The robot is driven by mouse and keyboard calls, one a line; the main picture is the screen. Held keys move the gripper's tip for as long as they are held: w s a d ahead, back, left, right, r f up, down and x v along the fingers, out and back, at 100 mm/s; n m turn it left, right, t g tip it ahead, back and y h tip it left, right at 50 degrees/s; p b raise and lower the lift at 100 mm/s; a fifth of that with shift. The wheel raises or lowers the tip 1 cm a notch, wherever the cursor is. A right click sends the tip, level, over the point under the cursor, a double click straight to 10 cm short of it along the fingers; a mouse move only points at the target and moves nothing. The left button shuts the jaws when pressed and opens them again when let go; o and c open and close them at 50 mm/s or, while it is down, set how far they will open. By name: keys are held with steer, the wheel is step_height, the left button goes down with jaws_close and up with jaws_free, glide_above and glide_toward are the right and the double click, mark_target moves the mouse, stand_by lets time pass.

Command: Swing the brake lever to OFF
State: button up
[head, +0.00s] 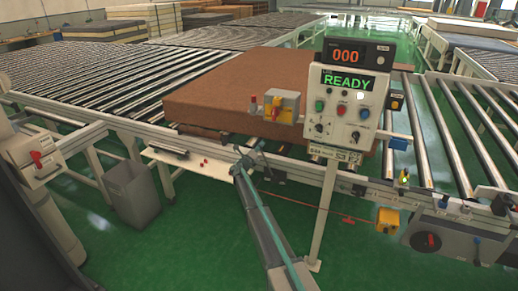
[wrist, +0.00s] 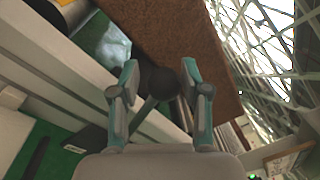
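The brake lever shows in the wrist view as a dark round knob (wrist: 160,81) on a thin grey-green rod that runs down and left. My gripper (wrist: 159,80) has its two teal fingers on either side of the knob. In the head view my gripper (head: 245,158) is at the front rail of the conveyor, left of the console post. There the lever is mostly hidden by the gripper and too small to make out. No OFF marking is readable.
A brown mattress (head: 225,85) lies on the rollers behind the rail. The control console (head: 343,105), reading READY, stands right of my arm. A yellow box with a red knob (head: 281,107) sits left of it. A grey bin (head: 132,192) stands left on green floor.

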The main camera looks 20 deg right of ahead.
steer(key=shift+o, duration=0.5)
steer(key=shift+s, duration=0.1)
steer(key=shift+s+a, duration=0.45)
steer(key=shift+s, duration=0.05)
steer(key=v, duration=1)
steer(key=shift+s+a, duration=0.15)
steer(key=shift+a, duration=0.1)
